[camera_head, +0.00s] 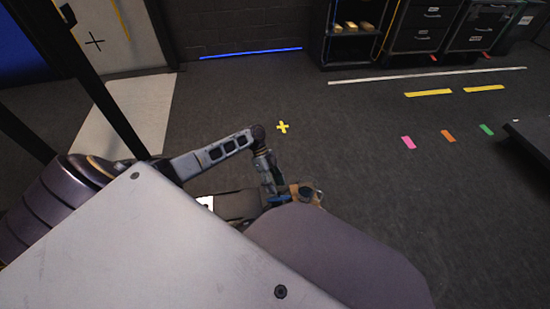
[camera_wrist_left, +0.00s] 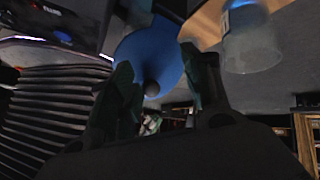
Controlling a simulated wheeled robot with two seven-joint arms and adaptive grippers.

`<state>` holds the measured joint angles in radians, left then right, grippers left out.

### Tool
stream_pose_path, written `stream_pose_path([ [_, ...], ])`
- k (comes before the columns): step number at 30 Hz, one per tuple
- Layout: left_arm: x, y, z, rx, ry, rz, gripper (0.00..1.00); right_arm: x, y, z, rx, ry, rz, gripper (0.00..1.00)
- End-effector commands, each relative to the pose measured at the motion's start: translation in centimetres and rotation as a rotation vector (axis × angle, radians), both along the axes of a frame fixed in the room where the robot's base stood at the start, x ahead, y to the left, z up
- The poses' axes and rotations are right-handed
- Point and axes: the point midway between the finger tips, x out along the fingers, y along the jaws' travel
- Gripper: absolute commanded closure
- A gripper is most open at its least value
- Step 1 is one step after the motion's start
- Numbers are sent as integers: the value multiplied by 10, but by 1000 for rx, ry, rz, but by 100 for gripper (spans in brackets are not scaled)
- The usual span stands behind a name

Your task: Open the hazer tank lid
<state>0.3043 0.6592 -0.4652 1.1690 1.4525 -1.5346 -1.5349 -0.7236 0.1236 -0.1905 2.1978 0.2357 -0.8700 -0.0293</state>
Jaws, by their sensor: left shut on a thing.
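A blue round lid (camera_wrist_left: 150,52) with a dark ball knob (camera_wrist_left: 151,88) shows in the left wrist view, between the two fingers of my left gripper (camera_wrist_left: 158,68). In the head view my left gripper (camera_head: 272,186) points down at a small patch of blue, partly hidden by my own body. The gripper is shut on the lid. A dark box with white lettering (camera_wrist_left: 60,22), perhaps the hazer, is at the upper left of the wrist view. I cannot tell whether the lid is seated or lifted. My right gripper is not in view.
A clear cup (camera_wrist_left: 252,45) stands on a round wooden surface (camera_wrist_left: 205,25) close beside the lid. A dark ribbed thing (camera_wrist_left: 45,95) is at the left. In the head view the grey floor (camera_head: 350,150) is open, with dark cabinets (camera_head: 425,25) at the back.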

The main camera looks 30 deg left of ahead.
Motion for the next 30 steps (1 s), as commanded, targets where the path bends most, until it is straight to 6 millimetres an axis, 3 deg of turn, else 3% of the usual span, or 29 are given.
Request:
stream_pose_path([
  [30, 19, 34, 13, 0, -1, 1, 58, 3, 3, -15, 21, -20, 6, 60],
])
